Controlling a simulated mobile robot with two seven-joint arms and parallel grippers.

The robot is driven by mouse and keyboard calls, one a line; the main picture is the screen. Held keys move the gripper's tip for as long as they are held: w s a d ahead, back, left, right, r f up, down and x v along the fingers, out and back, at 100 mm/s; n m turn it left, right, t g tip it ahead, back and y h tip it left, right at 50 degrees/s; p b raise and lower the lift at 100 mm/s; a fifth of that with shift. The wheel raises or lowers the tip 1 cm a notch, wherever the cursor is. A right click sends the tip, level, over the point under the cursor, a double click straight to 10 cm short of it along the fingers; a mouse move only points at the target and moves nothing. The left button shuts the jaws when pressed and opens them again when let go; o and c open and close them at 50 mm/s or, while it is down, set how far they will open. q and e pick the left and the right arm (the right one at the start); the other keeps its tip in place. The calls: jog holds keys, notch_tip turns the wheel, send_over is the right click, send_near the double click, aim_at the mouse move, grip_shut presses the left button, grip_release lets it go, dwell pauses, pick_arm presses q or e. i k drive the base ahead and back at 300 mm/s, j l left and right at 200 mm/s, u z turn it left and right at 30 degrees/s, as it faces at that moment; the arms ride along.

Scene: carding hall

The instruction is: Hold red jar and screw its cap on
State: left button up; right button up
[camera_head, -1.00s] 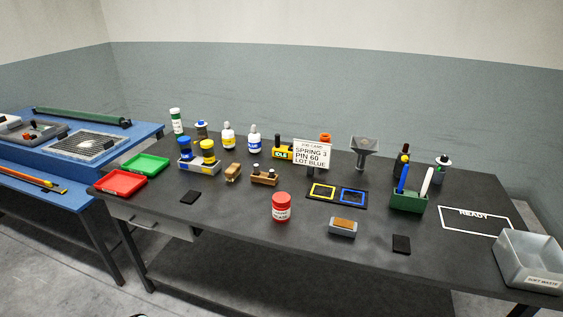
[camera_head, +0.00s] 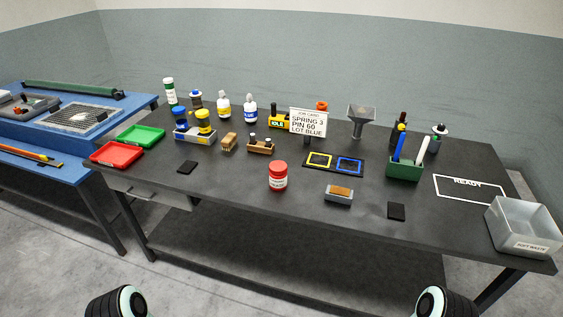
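The red jar (camera_head: 278,176) stands upright near the front middle of the dark table. It has a red cap on top, a red body and a white label. I cannot tell how tightly the cap sits. Parts of my two arms show at the bottom edge, one on the left and one on the right, well short of the table. Neither gripper's fingers can be seen. Nothing touches the jar.
A grey block with a brown top (camera_head: 339,194) and a black pad (camera_head: 396,211) lie right of the jar. A job card (camera_head: 308,122) and colored frames (camera_head: 335,163) are behind it. A grey waste bin (camera_head: 523,228) stands at the right edge. The table around the jar's front is clear.

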aim_at(277, 182)
jog(key=j+z, duration=0.3)
jog(key=z, duration=0.15)
jog(key=j+z, duration=0.4)
jog(key=k+j+z, duration=0.1)
jog(key=j+z, duration=0.2)
jog(key=j, duration=1.1)
jog(key=k+j, duration=0.1)
jog(key=j, duration=0.3)
